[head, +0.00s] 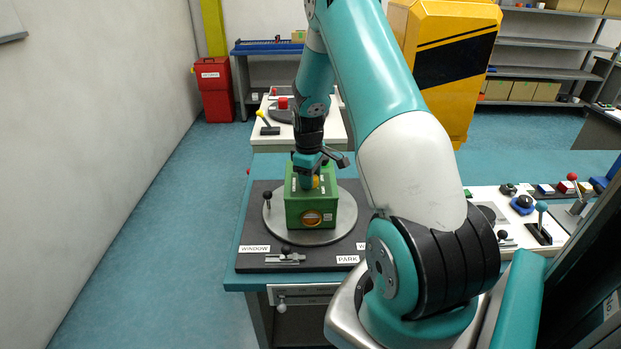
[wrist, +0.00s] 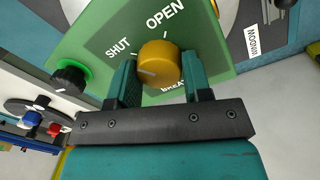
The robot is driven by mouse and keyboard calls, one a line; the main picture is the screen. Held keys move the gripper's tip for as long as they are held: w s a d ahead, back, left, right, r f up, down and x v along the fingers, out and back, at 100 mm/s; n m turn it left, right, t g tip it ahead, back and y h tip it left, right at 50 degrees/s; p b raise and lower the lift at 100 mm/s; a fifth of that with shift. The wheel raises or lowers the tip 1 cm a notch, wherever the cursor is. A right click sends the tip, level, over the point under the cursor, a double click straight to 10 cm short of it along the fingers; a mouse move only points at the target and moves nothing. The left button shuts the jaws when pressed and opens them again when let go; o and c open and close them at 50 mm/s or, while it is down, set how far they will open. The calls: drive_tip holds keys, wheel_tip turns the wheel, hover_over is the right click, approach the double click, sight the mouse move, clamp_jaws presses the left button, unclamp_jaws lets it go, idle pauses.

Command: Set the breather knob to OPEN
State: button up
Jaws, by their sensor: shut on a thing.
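The breather knob (wrist: 158,62) is a round orange-yellow knob on the top face of a green box (wrist: 100,35). The words SHUT and OPEN are printed beside it, and a third label below is partly covered by my gripper. A pale line on the knob points left, nearer SHUT than OPEN. My gripper (wrist: 160,72) is shut on the knob, one teal finger on each side. In the head view, my gripper (head: 308,180) reaches down onto the green box (head: 312,210), and a bit of the knob (head: 316,182) shows.
The box stands on a round grey plate (head: 343,212) with an upright black-knobbed handle (head: 267,201), on a dark board labelled WINDOW and PARK. A black knob with a green ring (wrist: 70,78) is left of the breather knob. A panel with levers (head: 510,215) lies right.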

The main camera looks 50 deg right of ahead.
drive_tip(key=m+b, duration=0.1)
drive_tip(key=m, duration=0.2)
drive_tip(key=shift+w+m, duration=0.1)
drive_tip(key=shift+m, duration=0.3)
drive_tip(key=m+b, duration=0.1)
drive_tip(key=m, duration=0.2)
drive_tip(key=shift+m, duration=0.3)
drive_tip(key=m+b, duration=0.1)
drive_tip(key=m, duration=0.3)
drive_tip(key=shift+d+g, duration=0.1)
drive_tip(key=shift+g, duration=0.3)
drive_tip(key=shift+w+r+m+b, duration=0.1)
drive_tip(key=shift+m+b, duration=0.2)
drive_tip(key=shift+m, duration=1.6)
drive_tip(key=o, duration=0.9)
drive_tip(key=r+b, duration=0.1)
drive_tip(key=r, duration=0.4)
drive_tip(key=r+b, duration=0.1)
drive_tip(key=r, duration=0.5)
drive_tip(key=w+r+b, duration=0.1)
drive_tip(key=r, duration=0.5)
drive_tip(key=shift+a+r, duration=0.2)
drive_tip(key=shift+a, duration=0.05)
